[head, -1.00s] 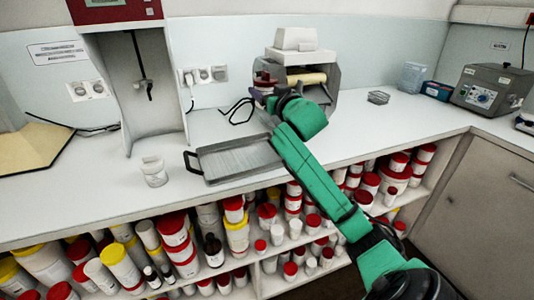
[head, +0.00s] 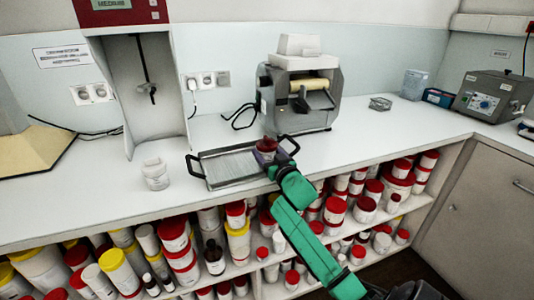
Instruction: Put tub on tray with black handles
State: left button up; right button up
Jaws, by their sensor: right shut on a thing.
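The grey tray with black handles (head: 228,168) lies on the white counter near its front edge. My right gripper (head: 266,154) is at the tray's right end, shut on a small tub with a dark red lid (head: 267,144). The tub looks upright, over or just beside the tray's right side; I cannot tell whether it touches the tray. My left gripper is not in view.
A white container (head: 155,174) stands left of the tray. A grey roller mill (head: 300,95) stands behind it, a tall white-and-red machine (head: 140,90) at left. A small wire basket (head: 380,103) sits at right. Shelves of tubs (head: 180,245) lie below the counter.

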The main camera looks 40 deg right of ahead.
jog(key=shift+f, duration=0.15)
jog(key=o, duration=1.4)
jog(key=shift+c, duration=0.2)
jog(key=shift+s+a+r, duration=0.1)
jog(key=shift+s+r, duration=0.05)
jog(key=shift+r, duration=0.05)
jog(key=v, duration=1.1)
jog(key=shift+s+b, duration=0.3)
jog(key=shift+s, duration=0.05)
jog(key=shift+a, duration=0.1)
